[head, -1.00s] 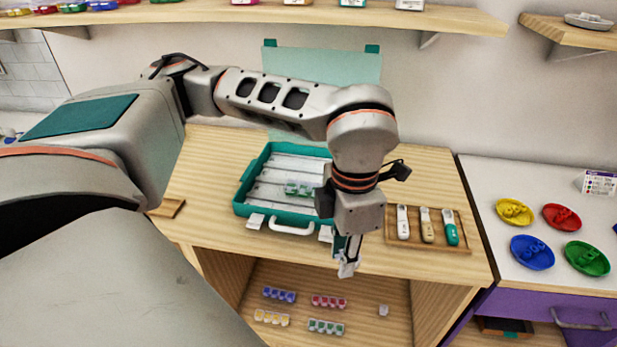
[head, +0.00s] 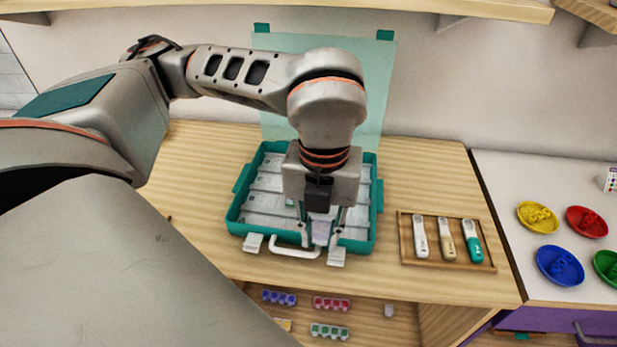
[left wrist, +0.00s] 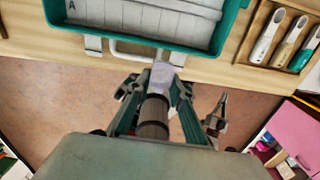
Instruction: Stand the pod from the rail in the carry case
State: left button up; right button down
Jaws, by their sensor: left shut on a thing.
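The teal carry case (head: 232,216) stands open on the wooden bench, its pale teal lid (head: 375,95) raised behind. Its grey floor is split into long compartments; one is marked A in the left wrist view (left wrist: 70,14). My left gripper (head: 321,240) points down at the case's front right part, shut on a small pale lavender pod (head: 321,231). The pod also shows between the fingers in the left wrist view (left wrist: 161,73). I cannot tell whether it touches the case. My gripper hides part of the case's inside. My right gripper is not in view.
The case's white handle (head: 294,252) and latches face the front. A wooden tray (head: 408,258) with several pen-like tools lies to the right. Coloured box strips (head: 331,303) and a small pale piece (head: 389,311) lie on the lower shelf. Coloured dishes (head: 559,265) stand further right.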

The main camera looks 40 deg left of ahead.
pick_arm(q)
jog(key=shift+w+a, duration=0.15)
jog(key=shift+w, duration=0.1)
jog(key=w+a+p, duration=0.1)
jog(key=w+a, duration=0.2)
jog(key=w, duration=0.2)
jog(key=w+a+f+p, duration=0.1)
jog(key=w+a, duration=0.2)
jog(key=w, duration=0.3)
jog(key=w+a+f+p, duration=0.1)
jog(key=w+a+p, duration=0.1)
jog(key=w, duration=0.3)
jog(key=shift+w+a, duration=0.3)
jog(key=shift+a, duration=0.4)
notch_tip(320, 180, down, 4)
jog(key=shift+f+p, duration=0.15)
jog(key=shift+p, duration=0.15)
jog(key=shift+w+f, duration=0.15)
jog(key=shift+f, duration=0.15)
jog(key=shift+f, duration=0.1)
